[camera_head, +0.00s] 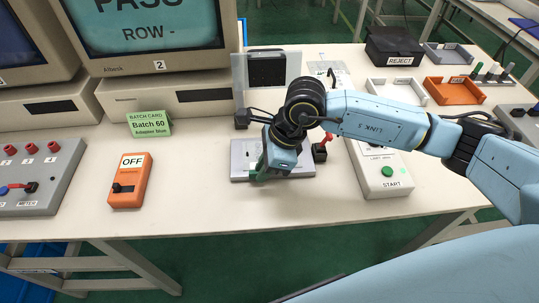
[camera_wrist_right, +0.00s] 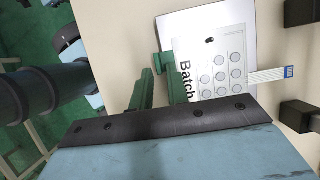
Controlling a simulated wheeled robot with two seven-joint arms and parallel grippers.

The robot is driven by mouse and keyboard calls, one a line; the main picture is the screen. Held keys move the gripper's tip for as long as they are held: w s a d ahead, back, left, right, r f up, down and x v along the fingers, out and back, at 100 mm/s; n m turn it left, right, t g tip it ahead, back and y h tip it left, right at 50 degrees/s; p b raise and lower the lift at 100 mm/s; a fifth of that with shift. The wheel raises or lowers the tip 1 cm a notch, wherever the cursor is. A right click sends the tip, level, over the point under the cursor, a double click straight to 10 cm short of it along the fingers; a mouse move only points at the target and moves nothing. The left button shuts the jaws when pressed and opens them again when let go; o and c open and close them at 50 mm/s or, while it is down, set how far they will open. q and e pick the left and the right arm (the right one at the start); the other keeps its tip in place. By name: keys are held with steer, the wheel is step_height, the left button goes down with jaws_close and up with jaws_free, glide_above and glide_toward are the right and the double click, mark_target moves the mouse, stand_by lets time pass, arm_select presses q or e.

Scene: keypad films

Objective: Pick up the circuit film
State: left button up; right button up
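A white sheet with round key outlines and the print "Batch" (camera_wrist_right: 205,75) lies flat in the right wrist view. A pale striped tail (camera_wrist_right: 265,76) with a blue end runs off its right side. This looks like the circuit film. In the head view, my right arm covers most of the grey plate (camera_head: 240,160) at the table's front middle, so the film is hardly visible there. My right gripper (camera_head: 262,174) is low over that plate. Its green fingers (camera_wrist_right: 157,80) are beside the sheet's left edge; whether anything is between them is unclear. My left gripper is out of view.
An orange OFF box (camera_head: 130,180) and a green batch card (camera_head: 149,125) stand left. A white START box (camera_head: 380,180) stands close on the right. Behind are monitors, a black REJECT box (camera_head: 393,46) and an orange tray (camera_head: 454,92). The table's front edge is near.

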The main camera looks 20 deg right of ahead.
steer(key=shift+f, duration=0.15)
jaws_close()
